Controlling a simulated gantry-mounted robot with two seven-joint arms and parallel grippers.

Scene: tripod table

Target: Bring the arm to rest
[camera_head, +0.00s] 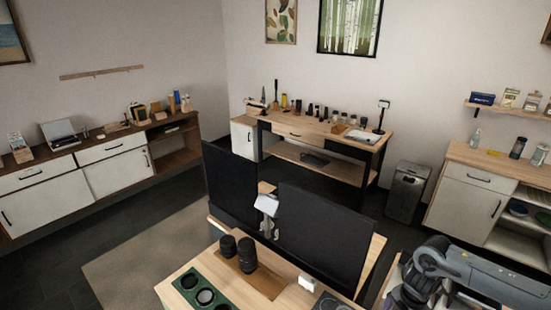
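My grey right arm (485,276) comes in at the bottom right corner and bends down at a rounded joint near the table's right side. No gripper fingers show on it; its lower end runs out at the bottom edge. My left arm and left gripper are not in view. The wooden table (180,275) stands at the bottom centre. On it are two black lens-like cylinders (247,255) and a green tray (224,301) with round holes holding dark round pieces.
Two dark monitor-like panels (322,238) stand along the table's far side, with a small white object (267,205) between them. A workbench (325,133) is behind, with a grey bin (406,192) beside it. Cabinets stand left (115,170) and right (470,195). Open floor lies left of the table.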

